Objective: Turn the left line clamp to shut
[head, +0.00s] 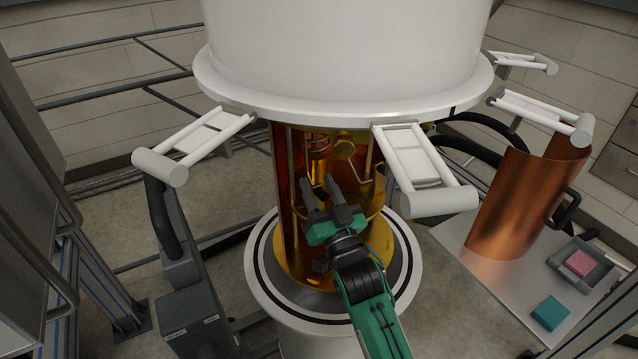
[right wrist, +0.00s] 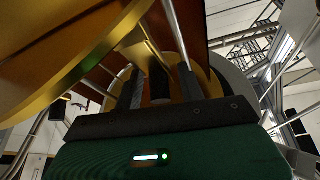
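My right gripper (head: 320,183) reaches into the open gold interior of the cryostat (head: 292,255), below the white can. Its two dark fingers point up and stand apart. In the right wrist view the fingers (right wrist: 159,88) are also apart, with a dark cylindrical part (right wrist: 160,86) showing between them and a gap on each side. I cannot tell whether this part is the left line clamp or whether it lies behind the fingertips. Thin metal lines (head: 364,168) run inside the cryostat to the right of the fingers. My left gripper is not in view.
The white can (head: 345,50) with its flange (head: 300,108) hangs overhead, with white handle-like brackets (head: 415,160) around it. A copper shield (head: 515,205) stands on a bench at right, near a tray with a pink block (head: 579,263) and a teal block (head: 550,313).

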